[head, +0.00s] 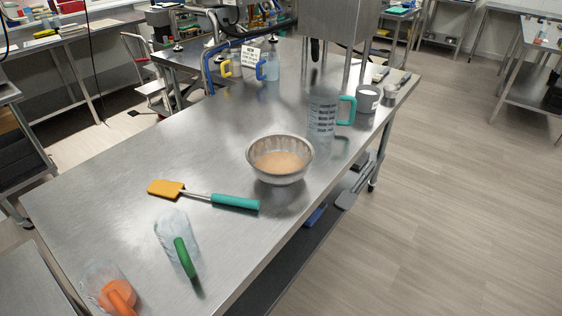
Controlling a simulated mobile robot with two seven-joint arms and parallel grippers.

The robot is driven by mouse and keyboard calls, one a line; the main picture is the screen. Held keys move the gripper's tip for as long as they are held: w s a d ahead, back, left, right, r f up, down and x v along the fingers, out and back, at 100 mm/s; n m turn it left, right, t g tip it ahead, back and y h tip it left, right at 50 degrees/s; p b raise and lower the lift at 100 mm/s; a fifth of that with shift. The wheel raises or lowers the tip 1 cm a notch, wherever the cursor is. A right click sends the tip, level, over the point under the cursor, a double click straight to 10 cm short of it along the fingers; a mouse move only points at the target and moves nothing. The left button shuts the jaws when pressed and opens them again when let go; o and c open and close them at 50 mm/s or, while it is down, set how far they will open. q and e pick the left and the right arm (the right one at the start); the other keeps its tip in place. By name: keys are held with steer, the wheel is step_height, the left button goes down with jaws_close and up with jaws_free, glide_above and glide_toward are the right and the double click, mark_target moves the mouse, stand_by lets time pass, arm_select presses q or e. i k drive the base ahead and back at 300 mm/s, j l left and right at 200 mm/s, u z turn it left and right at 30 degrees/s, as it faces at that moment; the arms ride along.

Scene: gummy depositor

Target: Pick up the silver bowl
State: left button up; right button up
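The silver bowl (289,177) stands upright on the steel table, right of the table's middle and near its right edge. It holds a tan, pinkish mass. Neither of my grippers shows in the head view, so nothing is seen touching the bowl.
A spatula with a teal handle (235,202) lies left of the bowl. A green-handled jug (171,232) and an orange-handled jug (97,279) are at the near left. The table's left middle is clear.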

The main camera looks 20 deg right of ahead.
mark_target(279, 159)
steer(key=l+u, duration=0.15)
steer(key=u, duration=0.35)
steer(key=l+u, duration=0.5)
steer(key=l, duration=0.4)
steer(key=k+l+u, duration=0.1)
steer(key=l, duration=0.35)
steer(key=k+l, duration=0.15)
steer(key=l, duration=0.3)
steer(key=u, duration=0.05)
